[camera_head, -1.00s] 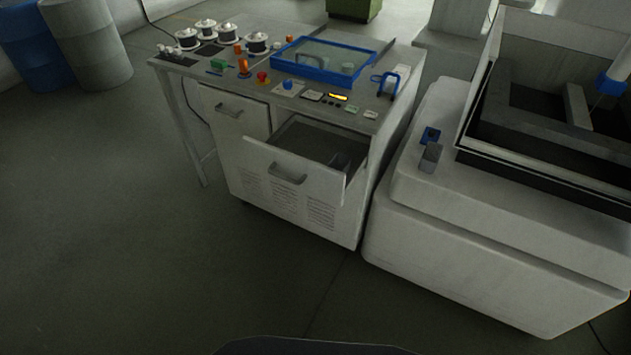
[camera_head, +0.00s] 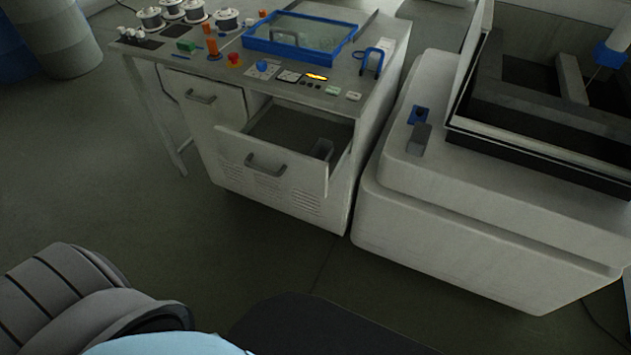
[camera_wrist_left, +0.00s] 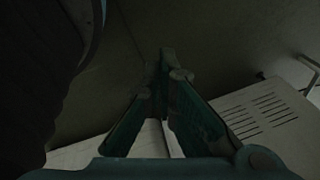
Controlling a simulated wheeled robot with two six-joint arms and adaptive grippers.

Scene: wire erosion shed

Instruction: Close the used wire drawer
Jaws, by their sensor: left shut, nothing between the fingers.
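The used wire drawer (camera_head: 272,168) stands open at the front of the white cabinet, pulled out toward me, with a dark bar handle (camera_head: 265,165) on its front. Something small and grey sits inside it at the right. My left gripper is outside the head view; only my left arm shows there, at the lower left. In the left wrist view my left gripper (camera_wrist_left: 166,58) is shut and empty, with the vented cabinet front (camera_wrist_left: 262,112) to its right. My right gripper is not in view.
A closed door (camera_head: 200,104) with a handle is left of the drawer. The worktop holds wire spools (camera_head: 171,11) and a blue-framed tray (camera_head: 300,40). A large white machine (camera_head: 480,210) stands close on the right. Floor is clear before the cabinet.

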